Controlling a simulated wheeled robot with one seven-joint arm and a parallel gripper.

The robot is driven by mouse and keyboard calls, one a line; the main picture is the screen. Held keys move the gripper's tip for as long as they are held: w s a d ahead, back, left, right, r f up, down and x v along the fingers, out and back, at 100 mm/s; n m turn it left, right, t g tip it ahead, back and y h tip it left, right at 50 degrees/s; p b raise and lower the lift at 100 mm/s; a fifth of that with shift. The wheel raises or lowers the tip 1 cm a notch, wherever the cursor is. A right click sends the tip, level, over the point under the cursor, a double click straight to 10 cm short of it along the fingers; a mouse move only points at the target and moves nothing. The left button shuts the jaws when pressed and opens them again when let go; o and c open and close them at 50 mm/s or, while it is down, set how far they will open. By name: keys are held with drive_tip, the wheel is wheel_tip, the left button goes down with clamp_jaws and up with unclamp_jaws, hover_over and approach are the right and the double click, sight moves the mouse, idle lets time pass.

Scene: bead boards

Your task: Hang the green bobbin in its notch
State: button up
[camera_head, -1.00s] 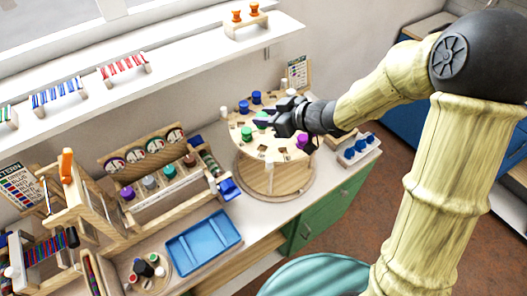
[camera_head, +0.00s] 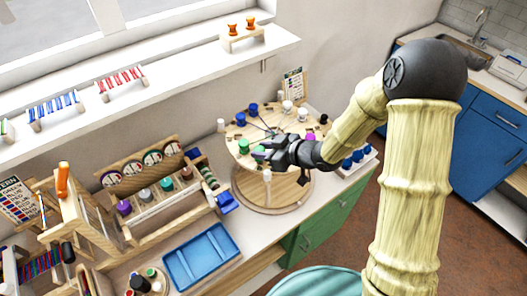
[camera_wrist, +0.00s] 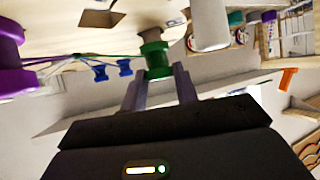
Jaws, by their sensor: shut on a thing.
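A green bobbin (camera_wrist: 155,60) is at the tips of my gripper's two fingers in the wrist view; my gripper (camera_wrist: 158,78) is shut on it. In the head view my gripper (camera_head: 262,152) is low over the front left of a round wooden stand (camera_head: 250,168), with the held green bobbin (camera_head: 258,149) at its tips. Another green bobbin (camera_head: 243,146) shows just left of it. The fingers and the steep view hide the notch under the held bobbin, so I cannot tell whether it is seated.
Blue bobbins (camera_head: 240,119), white bobbins (camera_head: 287,106) and a purple bobbin (camera_head: 310,137) stand around the round top. A white peg (camera_head: 267,176) stands at its front. A wooden rack (camera_head: 150,195) and a blue tray (camera_head: 202,256) are at the left. Thin strands cross the top.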

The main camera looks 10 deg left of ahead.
drive_tip(key=shift+f, duration=0.55)
drive_tip(key=shift+f, duration=0.2)
drive_tip(key=o, duration=1)
drive_tip(key=shift+r, duration=0.1)
drive_tip(key=shift+c, duration=0.2)
